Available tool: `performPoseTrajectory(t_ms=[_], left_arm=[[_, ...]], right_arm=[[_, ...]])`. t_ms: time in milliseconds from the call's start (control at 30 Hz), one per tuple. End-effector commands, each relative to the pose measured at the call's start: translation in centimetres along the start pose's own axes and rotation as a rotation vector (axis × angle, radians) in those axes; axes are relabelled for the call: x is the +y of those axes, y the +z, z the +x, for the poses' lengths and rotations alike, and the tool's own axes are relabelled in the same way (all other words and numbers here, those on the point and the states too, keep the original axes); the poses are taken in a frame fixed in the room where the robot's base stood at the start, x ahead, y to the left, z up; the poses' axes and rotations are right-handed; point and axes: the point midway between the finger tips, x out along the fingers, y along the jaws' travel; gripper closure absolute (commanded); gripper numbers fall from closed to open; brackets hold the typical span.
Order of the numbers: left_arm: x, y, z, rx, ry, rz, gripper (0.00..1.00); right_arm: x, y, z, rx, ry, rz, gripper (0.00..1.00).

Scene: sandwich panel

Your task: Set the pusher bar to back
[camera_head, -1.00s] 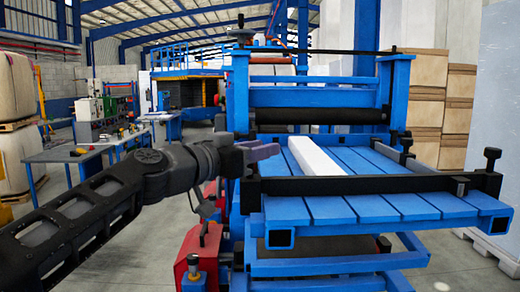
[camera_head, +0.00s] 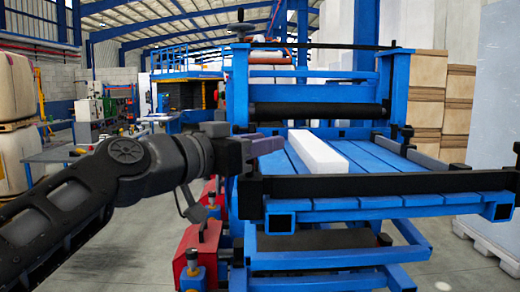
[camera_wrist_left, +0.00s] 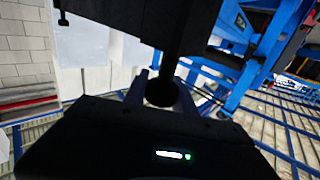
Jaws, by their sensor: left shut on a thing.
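The pusher bar (camera_head: 385,186) is a long black bar lying across the blue slatted table, close to its near edge. A black upright (camera_head: 250,182) stands at its left end. My left gripper (camera_head: 266,146) comes in from the left at the top of this upright. In the left wrist view its fingers (camera_wrist_left: 160,84) are on either side of a round black knob (camera_wrist_left: 160,93), shut on it. The bar's right end is partly cut off by the head view's edge. My right gripper is not in view.
A white block (camera_head: 318,151) lies on the slatted table (camera_head: 385,163) behind the bar. A black roller (camera_head: 318,113) in a blue frame spans the table's far end. A red box (camera_head: 200,250) stands on the floor at left.

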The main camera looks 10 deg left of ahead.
Motion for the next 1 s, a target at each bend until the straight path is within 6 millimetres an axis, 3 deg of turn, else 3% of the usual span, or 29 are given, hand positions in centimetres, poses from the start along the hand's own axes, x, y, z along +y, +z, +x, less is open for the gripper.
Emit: performPoseTrajectory(t_ms=[100,367,400,667,1000], left_arm=[[0.98,0.07,-1.03,0.002,-0.001,0.001,1.00],[1.17,0.05,-1.05,-0.002,0.002,-0.002,1.00],[1.18,0.06,-1.04,-0.002,0.003,-0.002,0.68],[1.08,0.00,-1.04,0.000,0.000,-0.001,0.47],[0.99,0.03,-1.45,0.002,-0.002,0.000,0.47]], right_arm=[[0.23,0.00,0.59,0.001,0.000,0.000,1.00],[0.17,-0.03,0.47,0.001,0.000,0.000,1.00],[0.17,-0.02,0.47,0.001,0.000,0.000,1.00],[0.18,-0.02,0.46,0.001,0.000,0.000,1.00],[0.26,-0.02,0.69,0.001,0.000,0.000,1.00]])
